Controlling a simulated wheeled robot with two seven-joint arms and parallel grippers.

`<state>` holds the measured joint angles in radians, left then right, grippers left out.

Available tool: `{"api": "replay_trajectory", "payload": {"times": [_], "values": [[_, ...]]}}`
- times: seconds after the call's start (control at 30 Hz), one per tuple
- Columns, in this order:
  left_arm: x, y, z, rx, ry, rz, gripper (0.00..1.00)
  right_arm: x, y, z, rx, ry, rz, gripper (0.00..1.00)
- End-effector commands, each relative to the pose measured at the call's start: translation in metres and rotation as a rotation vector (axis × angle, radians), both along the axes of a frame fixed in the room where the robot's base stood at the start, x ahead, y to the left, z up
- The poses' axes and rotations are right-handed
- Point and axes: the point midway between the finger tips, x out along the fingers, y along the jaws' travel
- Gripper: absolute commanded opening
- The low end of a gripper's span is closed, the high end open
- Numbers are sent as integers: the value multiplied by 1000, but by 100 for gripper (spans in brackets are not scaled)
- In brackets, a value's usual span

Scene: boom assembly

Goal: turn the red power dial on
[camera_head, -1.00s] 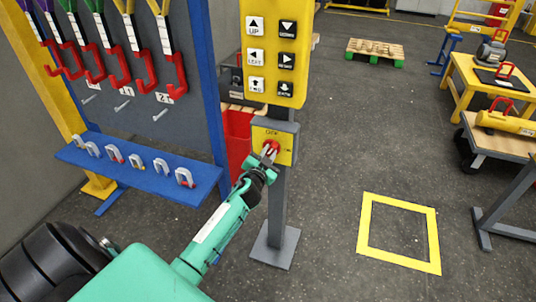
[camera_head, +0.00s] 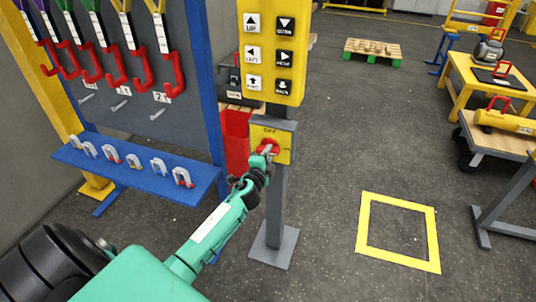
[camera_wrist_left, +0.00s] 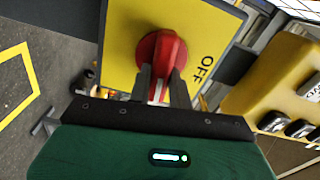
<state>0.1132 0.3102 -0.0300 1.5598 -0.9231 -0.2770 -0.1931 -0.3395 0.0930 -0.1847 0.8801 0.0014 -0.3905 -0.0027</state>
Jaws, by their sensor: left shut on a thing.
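The red power dial (camera_head: 268,147) sits on a yellow plate (camera_head: 284,134) on a grey post, below the yellow button panel. It shows large in the left wrist view (camera_wrist_left: 158,50), where the plate carries the word OFF. My left gripper (camera_head: 263,158) reaches the dial from below left. Its two fingers (camera_wrist_left: 163,88) are shut on the dial's raised grip, one on each side. The fingers hide part of the dial and plate in the head view. My right gripper is not in view.
The yellow button panel (camera_head: 272,50) hangs just above the dial. A blue rack (camera_head: 150,172) with shackles and hooks stands at the left, close to my left arm. A red bin (camera_head: 236,140) is behind the post. The floor right of the post is clear around a yellow square (camera_head: 362,226).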

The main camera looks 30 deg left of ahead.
Motion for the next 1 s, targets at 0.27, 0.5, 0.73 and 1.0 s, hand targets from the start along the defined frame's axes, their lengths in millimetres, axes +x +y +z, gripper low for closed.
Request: {"api": "replay_trajectory", "payload": {"times": [0.27,0.5,0.73,1.0], "values": [[0,-1,-3,122,31,-1,0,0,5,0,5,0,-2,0],[0,-1,-3,161,41,-1,0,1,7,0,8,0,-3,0],[0,-1,-3,167,42,-1,0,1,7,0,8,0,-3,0],[0,-1,-3,166,42,-1,40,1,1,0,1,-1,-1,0]]}}
